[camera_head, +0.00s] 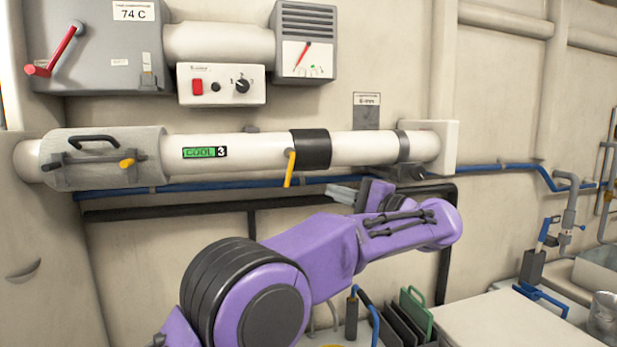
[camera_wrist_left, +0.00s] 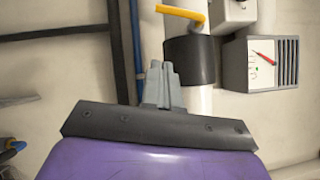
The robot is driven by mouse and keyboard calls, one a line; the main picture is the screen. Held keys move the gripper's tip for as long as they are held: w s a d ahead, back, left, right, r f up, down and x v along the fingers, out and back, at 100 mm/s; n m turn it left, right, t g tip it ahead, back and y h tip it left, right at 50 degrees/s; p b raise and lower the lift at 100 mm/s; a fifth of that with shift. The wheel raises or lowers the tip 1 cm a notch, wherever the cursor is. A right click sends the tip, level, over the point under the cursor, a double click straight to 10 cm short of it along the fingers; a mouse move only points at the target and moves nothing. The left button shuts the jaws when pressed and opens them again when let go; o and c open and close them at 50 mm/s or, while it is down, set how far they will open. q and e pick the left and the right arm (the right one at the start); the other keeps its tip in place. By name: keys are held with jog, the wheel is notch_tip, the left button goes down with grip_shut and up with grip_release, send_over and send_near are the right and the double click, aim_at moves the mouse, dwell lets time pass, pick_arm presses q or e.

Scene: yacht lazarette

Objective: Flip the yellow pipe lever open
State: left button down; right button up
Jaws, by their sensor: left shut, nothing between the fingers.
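The yellow lever (camera_head: 289,168) hangs down, slightly tilted, from the left edge of the black collar (camera_head: 311,149) on the white pipe (camera_head: 255,147). In the left wrist view the yellow lever (camera_wrist_left: 181,13) shows at the top edge, beside the black collar (camera_wrist_left: 190,60). My left gripper (camera_head: 341,194) is to the right of the lever and a little below the pipe, apart from the lever. Its grey fingers (camera_wrist_left: 160,84) are together with nothing between them. My right gripper is not in view.
A blue pipe (camera_head: 235,184) and a dark rail (camera_head: 170,211) run below the white pipe. A control box (camera_head: 221,85) and a gauge (camera_head: 305,57) sit above it. A pipe section with a black handle (camera_head: 94,141) is at left. A white countertop (camera_head: 510,322) is at lower right.

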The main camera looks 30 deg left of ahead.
aim_at(289, 168)
pick_arm(q)
jog(key=s+a+r+p, duration=0.2)
jog(key=s+a, duration=0.1)
jog(key=a, duration=0.3)
jog(key=shift+a+p, duration=0.25)
jog(key=shift+p, duration=0.15)
jog(key=shift+d, duration=0.15)
